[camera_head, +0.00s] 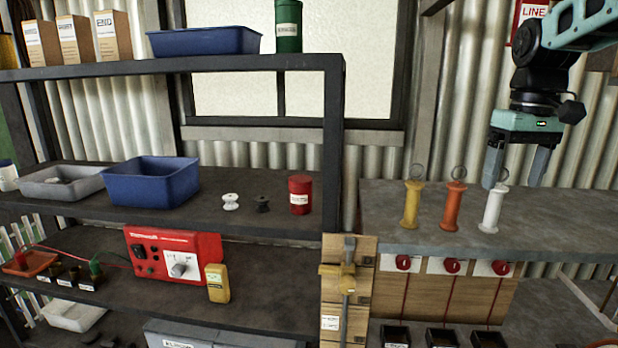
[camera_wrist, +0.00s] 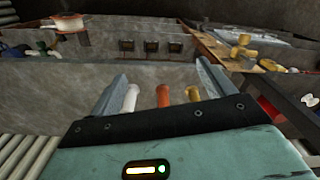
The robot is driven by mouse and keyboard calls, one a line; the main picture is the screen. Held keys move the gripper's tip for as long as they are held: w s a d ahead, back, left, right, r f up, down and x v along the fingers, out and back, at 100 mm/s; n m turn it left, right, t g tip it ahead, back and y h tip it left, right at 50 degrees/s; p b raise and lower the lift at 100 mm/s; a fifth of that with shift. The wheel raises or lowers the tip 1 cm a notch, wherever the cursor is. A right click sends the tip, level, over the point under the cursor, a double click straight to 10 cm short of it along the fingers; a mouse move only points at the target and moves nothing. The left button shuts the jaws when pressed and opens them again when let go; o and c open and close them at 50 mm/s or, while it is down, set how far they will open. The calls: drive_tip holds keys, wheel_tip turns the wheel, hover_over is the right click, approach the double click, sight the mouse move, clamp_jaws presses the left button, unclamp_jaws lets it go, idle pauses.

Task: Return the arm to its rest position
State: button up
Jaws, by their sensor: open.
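My gripper (camera_head: 515,165) hangs from my teal and black arm at the upper right of the head view. Its two fingers point down and stand apart with nothing held between them. Just below and left of it, a white handle (camera_head: 493,210) stands upright on the grey shelf top. An orange handle (camera_head: 453,207) and a yellow handle (camera_head: 411,205) stand to its left, each with a ring on top. In the wrist view my gripper (camera_wrist: 160,75) is open, and the white handle (camera_wrist: 130,98), orange handle (camera_wrist: 163,96) and yellow handle (camera_wrist: 192,94) show beyond its base.
A grey worktop (camera_head: 570,215) carries the handles, with clear space at its right. Red knobs on white plates (camera_head: 452,266) line the front below. A dark shelf unit (camera_head: 334,140) stands left, with a blue bin (camera_head: 152,182) and a red canister (camera_head: 300,194).

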drive_tip(key=s+a+f+n+b, duration=0.2)
drive_tip(key=s+a+f+b, duration=0.15)
drive_tip(key=a+f, duration=0.5)
drive_tip(key=s+a+f+n+b, duration=0.2)
drive_tip(key=s+a+f, duration=0.4)
drive_tip(key=a, duration=0.4)
drive_tip(key=s+a+f+n+b, duration=0.3)
drive_tip(key=s+a+f+b, duration=0.2)
drive_tip(key=s+f, duration=0.9)
drive_tip(key=s+a, duration=0.1)
drive_tip(key=a, duration=0.1)
drive_tip(key=shift+a+f, duration=0.25)
drive_tip(key=shift+a, duration=0.05)
